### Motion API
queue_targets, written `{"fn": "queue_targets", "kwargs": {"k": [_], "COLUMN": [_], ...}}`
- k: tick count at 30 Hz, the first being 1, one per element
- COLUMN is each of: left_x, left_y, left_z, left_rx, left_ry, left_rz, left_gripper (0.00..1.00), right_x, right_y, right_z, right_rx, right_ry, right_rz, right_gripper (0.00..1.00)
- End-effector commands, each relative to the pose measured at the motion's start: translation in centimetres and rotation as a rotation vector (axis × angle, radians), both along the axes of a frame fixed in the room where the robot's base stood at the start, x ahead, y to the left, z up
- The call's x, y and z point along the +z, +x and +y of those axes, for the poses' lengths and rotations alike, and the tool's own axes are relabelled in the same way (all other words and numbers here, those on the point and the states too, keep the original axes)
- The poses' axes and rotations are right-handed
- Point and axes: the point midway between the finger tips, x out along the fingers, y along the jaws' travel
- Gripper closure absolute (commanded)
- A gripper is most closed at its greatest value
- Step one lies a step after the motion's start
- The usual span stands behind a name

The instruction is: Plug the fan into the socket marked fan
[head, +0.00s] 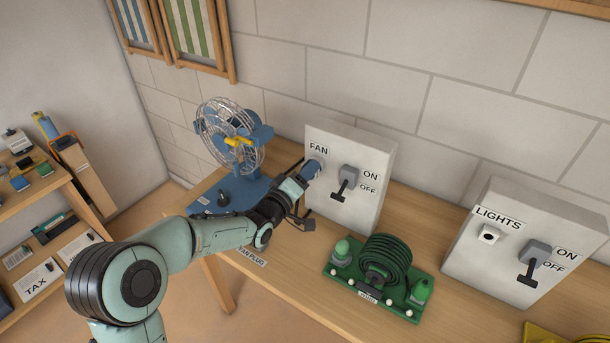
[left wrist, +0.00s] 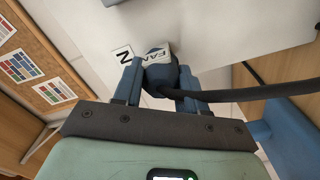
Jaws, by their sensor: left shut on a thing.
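The blue desk fan (head: 232,150) with a wire cage stands on the bench against the wall. The white socket box marked FAN (head: 350,165) is to its right, with an ON/OFF switch (head: 345,182) whose black lever points down. My left gripper (head: 307,178) is at the box's front, just below the FAN label. It is shut on the blue fan plug (left wrist: 161,78), which carries a FAN tag and whose dark cable runs right in the left wrist view. The plug's front is against or very close to the box; the socket hole is hidden, so how deep it sits cannot be told.
A green base with a coiled green hose or cable (head: 386,262) stands right of my left arm. A second white box marked LIGHTS (head: 520,243) is further right. A FAN PLUG label (head: 251,257) lies at the bench's front edge. Shelves stand at left.

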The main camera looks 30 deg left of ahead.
Motion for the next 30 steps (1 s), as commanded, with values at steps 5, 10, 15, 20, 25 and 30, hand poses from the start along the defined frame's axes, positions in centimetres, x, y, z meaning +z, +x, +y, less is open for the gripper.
{"fn": "queue_targets", "kwargs": {"k": [5,10,15,20,25,30], "left_x": [0.0,0.0,0.0,0.0,0.0,0.0], "left_y": [0.1,0.1,-0.3,-2.7,-6.7,-10.2], "left_z": [0.0,0.0,0.1,0.4,0.6,0.9], "left_rx": [0.0,0.0,0.001,0.004,0.003,0.002], "left_ry": [0.0,0.0,0.001,0.002,0.004,0.003], "left_rz": [0.0,0.0,0.0,0.001,0.0,0.0], "left_gripper": [0.29,0.29,0.29,0.29,0.29,0.29], "right_x": [0.0,0.0,0.0,-0.3,-0.5,-0.6], "right_y": [0.0,0.0,0.1,0.1,0.2,0.3], "right_z": [0.0,0.0,0.0,0.0,0.0,0.0], "right_rx": [0.0,0.0,-0.001,-0.001,-0.002,-0.003], "right_ry": [0.0,0.0,0.0,-0.001,-0.002,-0.002], "right_rz": [0.0,0.0,-0.003,-0.006,-0.01,-0.013], "right_gripper": [0.57,0.57,0.57,0.57,0.57,0.57]}}
